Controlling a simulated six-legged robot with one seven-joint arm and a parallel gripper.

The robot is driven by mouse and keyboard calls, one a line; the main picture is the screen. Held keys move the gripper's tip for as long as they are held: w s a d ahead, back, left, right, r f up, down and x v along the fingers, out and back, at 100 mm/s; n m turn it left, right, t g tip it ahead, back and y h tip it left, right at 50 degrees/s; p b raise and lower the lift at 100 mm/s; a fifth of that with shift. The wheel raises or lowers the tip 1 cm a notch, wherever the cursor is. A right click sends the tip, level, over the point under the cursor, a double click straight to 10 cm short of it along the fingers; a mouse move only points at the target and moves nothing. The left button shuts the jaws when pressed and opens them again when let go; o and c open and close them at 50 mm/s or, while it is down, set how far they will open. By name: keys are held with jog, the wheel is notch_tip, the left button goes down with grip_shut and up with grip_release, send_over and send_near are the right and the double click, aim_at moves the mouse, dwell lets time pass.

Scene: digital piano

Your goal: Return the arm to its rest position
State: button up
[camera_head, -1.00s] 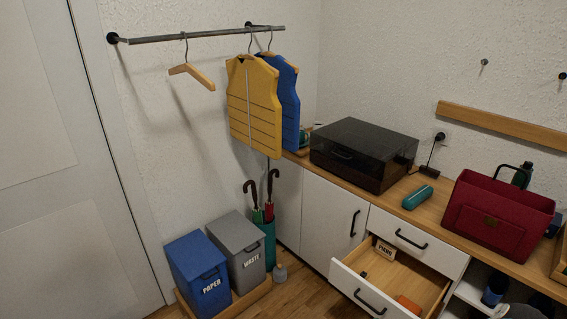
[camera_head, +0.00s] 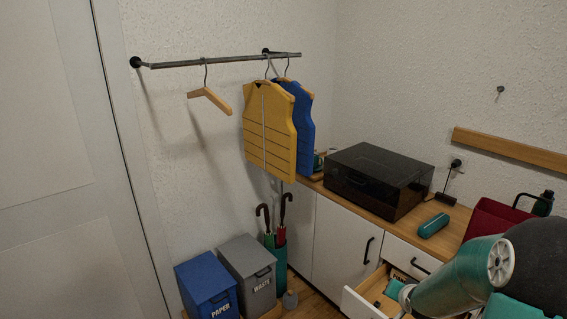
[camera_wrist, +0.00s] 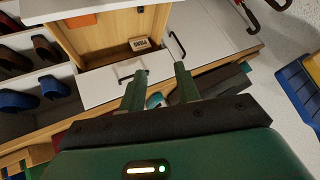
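My arm (camera_head: 455,278), with teal and dark rounded links, enters the head view at the lower right and covers part of the cabinet and the red bag. My gripper (camera_wrist: 160,70) shows in the wrist view with two green fingers apart and nothing between them. Its fingertips appear against the white drawer fronts, with an open wooden drawer (camera_wrist: 105,42) beyond. How far they are from the fronts is hard to tell. A small card marked PIANO (camera_wrist: 143,43) lies in that drawer. The drawer also shows in the head view (camera_head: 362,304), partly covered by my arm.
A dark box (camera_head: 375,180), a teal cylinder (camera_head: 433,225) and a red bag (camera_head: 488,217) stand on the cabinet top. Paper (camera_head: 207,285) and waste (camera_head: 247,272) bins stand by the wall beside umbrellas. Vests hang above. Several shoes (camera_wrist: 55,87) fill shelves beside the drawer.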

jog(key=s+a+r+n+g, duration=0.1)
jog(key=s+a+r+n, duration=0.1)
jog(key=s+a+r, duration=0.55)
jog(key=s+a+r+n+g, duration=0.15)
jog(key=s+a+r, duration=0.25)
jog(key=s+r, duration=0.7)
jog(key=s+a+r+n+y, duration=0.1)
jog(key=s+a+r+n, duration=0.2)
jog(key=s, duration=0.5)
jog(key=shift+a+r+g, duration=0.35)
jog(key=shift+a+r, duration=0.4)
jog(key=shift+a, duration=0.3)
